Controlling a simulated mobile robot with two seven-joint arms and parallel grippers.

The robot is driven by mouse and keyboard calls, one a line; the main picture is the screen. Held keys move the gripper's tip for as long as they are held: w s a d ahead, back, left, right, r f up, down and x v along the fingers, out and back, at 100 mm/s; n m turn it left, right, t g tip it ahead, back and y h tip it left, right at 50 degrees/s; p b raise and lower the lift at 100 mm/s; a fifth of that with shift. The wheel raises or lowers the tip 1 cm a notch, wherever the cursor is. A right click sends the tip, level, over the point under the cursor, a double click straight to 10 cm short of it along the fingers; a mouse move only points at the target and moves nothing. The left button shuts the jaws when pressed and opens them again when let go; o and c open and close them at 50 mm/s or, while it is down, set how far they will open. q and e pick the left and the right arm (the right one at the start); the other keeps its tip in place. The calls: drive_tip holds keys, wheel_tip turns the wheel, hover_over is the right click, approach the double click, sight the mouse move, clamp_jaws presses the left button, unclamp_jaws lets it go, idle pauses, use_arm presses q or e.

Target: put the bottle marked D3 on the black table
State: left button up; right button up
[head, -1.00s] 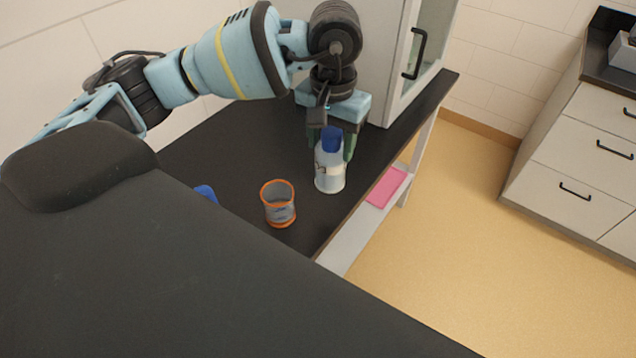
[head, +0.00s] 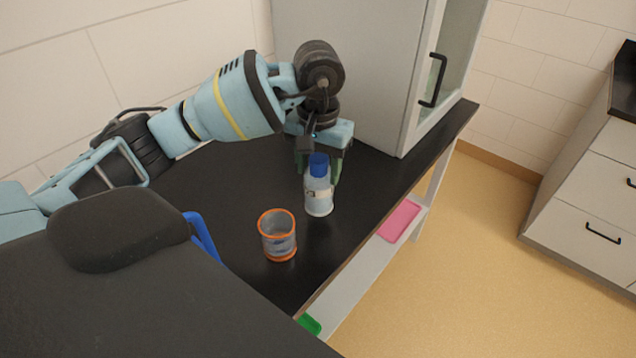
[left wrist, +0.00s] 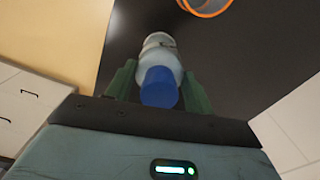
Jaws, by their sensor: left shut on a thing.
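A white bottle with a blue cap (head: 318,196) is upright at the black table (head: 195,185), right of an orange-rimmed cup. Its label is too small to read, so I cannot tell its mark. My left gripper (head: 318,178) points down from above and is shut on the bottle, with a finger on each side near its upper part. I cannot tell whether the bottle's base touches the table top. In the left wrist view the bottle (left wrist: 160,68) sits between the green fingers, cap toward the camera. My right gripper is not in view.
The orange-rimmed cup (head: 277,236) stands close to the bottle. A blue handle-like thing (head: 203,237) is at left. A cabinet (head: 350,70) stands behind. A pink tray (head: 399,221) and a green thing (head: 309,324) are on the lower shelf. The table's right edge is near.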

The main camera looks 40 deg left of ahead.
use_arm(q)
drive_tip(key=shift+f, duration=1.95)
drive_tip(key=shift+f, duration=0.1)
drive_tip(key=shift+f, duration=0.15)
drive_tip(key=o, duration=1.4)
drive_tip(key=shift+o, duration=0.2)
wheel_tip(320, 180, up, 12)
drive_tip(key=shift+r, duration=0.2)
